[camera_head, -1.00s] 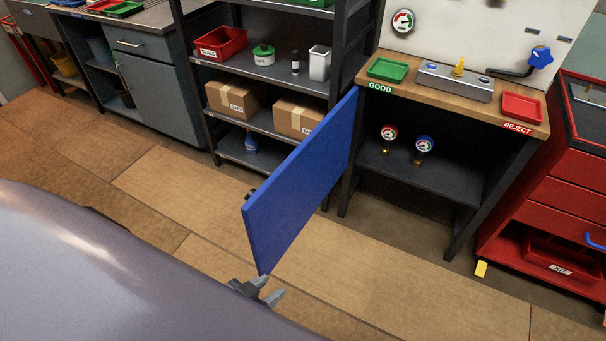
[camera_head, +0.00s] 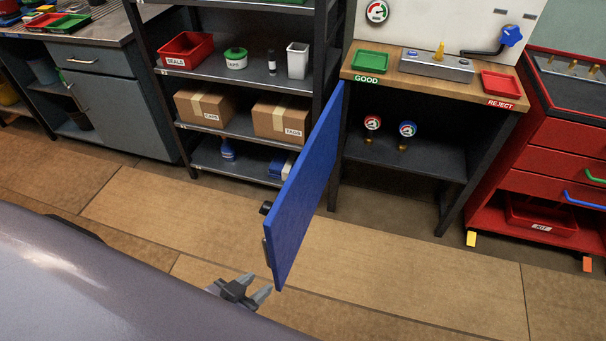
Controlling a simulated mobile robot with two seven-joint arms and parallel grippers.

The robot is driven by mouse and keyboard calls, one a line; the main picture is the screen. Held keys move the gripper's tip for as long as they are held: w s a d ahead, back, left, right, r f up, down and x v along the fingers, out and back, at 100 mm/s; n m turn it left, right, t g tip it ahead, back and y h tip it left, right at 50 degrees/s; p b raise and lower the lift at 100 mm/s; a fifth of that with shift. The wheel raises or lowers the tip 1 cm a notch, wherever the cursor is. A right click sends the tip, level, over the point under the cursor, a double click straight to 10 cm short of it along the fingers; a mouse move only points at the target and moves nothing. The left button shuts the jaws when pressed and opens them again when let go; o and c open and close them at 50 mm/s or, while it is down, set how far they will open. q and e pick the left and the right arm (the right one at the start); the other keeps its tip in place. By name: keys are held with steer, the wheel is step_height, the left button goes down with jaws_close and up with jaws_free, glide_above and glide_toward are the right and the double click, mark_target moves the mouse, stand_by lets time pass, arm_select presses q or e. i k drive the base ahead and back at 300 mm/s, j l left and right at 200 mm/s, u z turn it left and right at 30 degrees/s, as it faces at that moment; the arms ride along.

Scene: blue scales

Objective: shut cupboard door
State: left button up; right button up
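The blue cupboard door (camera_head: 305,190) stands wide open, hinged at the left side of the cupboard (camera_head: 405,155) under the workbench. Its inner face shows. A black knob (camera_head: 265,208) and a small grey part (camera_head: 266,250) stick out past its left edge, on the outer side. My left gripper (camera_head: 258,286) is low in the head view, just left of the door's lower free corner. Its fingers are apart with nothing between them. I cannot tell whether it touches the door. My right gripper is not in view.
Two gauges (camera_head: 372,125) (camera_head: 407,132) stand on the cupboard's shelf. A dark shelf rack with boxes (camera_head: 205,107) stands behind the door on the left. A red drawer cabinet (camera_head: 560,150) is at right. The floor before the cupboard (camera_head: 400,270) is clear.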

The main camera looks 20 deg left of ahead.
mark_target(285, 226)
steer(key=j+z, duration=0.2)
steer(key=j, duration=0.55)
steer(key=i+j, duration=0.1)
steer(key=j, duration=0.25)
steer(key=j+z, duration=0.1)
steer(key=j, duration=0.25)
steer(key=i+j, duration=0.15)
steer(key=j, duration=0.25)
